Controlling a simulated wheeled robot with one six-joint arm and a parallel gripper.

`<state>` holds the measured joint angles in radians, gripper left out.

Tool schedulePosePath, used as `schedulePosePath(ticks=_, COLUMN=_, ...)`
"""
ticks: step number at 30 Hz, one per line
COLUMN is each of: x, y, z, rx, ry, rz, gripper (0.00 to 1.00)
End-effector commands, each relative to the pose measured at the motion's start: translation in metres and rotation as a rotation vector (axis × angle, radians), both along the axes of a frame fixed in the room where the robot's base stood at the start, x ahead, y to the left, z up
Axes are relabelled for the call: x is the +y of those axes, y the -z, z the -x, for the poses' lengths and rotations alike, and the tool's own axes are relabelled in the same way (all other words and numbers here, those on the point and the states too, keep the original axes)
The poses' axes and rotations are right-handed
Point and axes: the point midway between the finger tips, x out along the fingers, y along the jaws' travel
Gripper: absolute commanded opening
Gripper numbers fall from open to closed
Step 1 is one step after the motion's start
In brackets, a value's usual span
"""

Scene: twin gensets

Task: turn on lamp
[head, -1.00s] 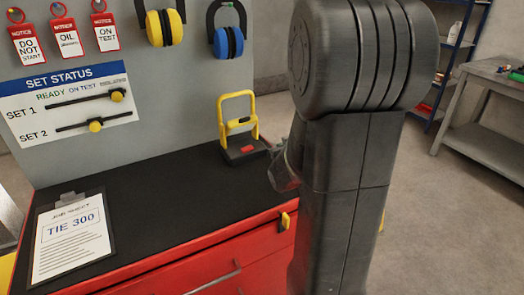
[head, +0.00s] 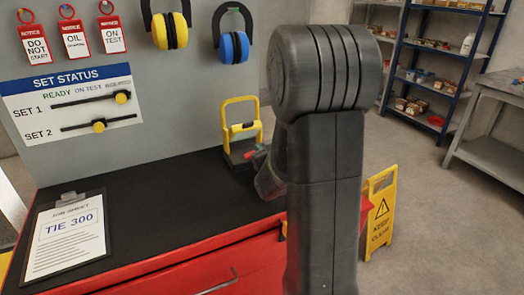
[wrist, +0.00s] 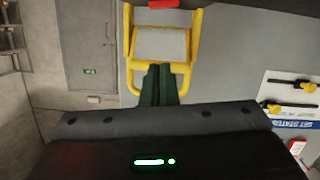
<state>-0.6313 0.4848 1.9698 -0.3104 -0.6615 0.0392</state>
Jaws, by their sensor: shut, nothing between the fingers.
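The lamp (head: 240,121) stands upright on the black bench top, with a yellow frame, a dark base and a red switch (head: 250,154) low on its front. In the wrist view the lamp (wrist: 197,50) appears upside down, with a plain grey panel inside the frame and the red switch (wrist: 163,3) at the top edge. My gripper (wrist: 160,70) is shut and empty, its dark green fingers overlapping the frame's bar in that view. In the head view my wrist is just right of the lamp's base; my arm hides part of it. I cannot tell whether the fingers touch the lamp.
A clipboard (head: 65,238) lies on the bench's left. A status board (head: 72,103) with two sliders, red tags and ear defenders (head: 234,47) hang on the panel behind. A yellow caution sign (head: 379,212) stands on the floor right of the bench. Shelves (head: 440,65) stand further back.

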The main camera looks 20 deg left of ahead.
Motion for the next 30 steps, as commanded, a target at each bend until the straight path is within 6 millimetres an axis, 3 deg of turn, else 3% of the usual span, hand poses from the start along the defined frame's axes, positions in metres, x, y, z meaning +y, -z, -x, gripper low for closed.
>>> schedulePosePath(ticks=13, x=0.057, y=0.019, z=-0.052, rx=0.001, ry=-0.001, rz=0.001, gripper=0.00)
schedulePosePath(ticks=21, x=0.050, y=0.052, z=-0.054, rx=0.002, ry=0.001, rz=0.002, gripper=0.00)
schedulePosePath(ticks=30, x=0.049, y=0.058, z=-0.054, rx=0.000, ry=0.001, rz=0.001, gripper=0.00)
